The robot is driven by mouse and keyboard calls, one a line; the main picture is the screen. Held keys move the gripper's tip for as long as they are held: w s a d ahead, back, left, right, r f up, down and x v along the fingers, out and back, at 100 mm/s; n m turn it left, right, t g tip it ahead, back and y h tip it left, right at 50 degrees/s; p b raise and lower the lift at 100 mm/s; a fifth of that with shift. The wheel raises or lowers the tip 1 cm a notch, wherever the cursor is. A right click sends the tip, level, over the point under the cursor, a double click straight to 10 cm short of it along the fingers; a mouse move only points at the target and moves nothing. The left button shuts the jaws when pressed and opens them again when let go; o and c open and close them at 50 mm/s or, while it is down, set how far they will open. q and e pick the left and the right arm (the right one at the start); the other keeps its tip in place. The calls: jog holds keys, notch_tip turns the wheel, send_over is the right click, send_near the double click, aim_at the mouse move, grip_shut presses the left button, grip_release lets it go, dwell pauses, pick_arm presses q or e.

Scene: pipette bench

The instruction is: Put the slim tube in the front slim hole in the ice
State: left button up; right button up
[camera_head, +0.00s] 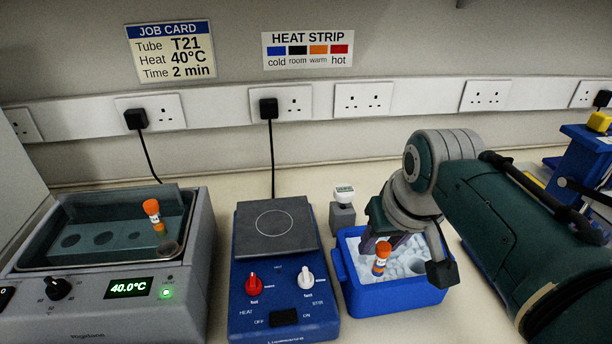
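A slim tube (380,259) with an orange cap and a pale label stands nearly upright in the ice (410,264), near the front left of the blue ice bucket (397,295). Its lower end is hidden, and I cannot tell its hole for certain. My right gripper (409,248) is over the bucket, its fingers spread apart, one behind the tube and one to its right. It looks empty. A second orange-capped tube (154,214) leans in the water bath at left. My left gripper is out of view.
The water bath (190,290) reads 40.0°C. A blue hotplate stirrer (285,300) stands between it and the bucket. A small grey block with a white top (343,208) stands behind the bucket. Blue equipment (580,160) is at far right.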

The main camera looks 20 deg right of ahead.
jog(key=shift+o, duration=1.2)
jog(key=shift+r, duration=0.1)
jog(key=p+v, duration=0.2)
jog(key=v, duration=0.7)
jog(key=shift+s+r, duration=0.25)
jog(key=shift+r, duration=0.05)
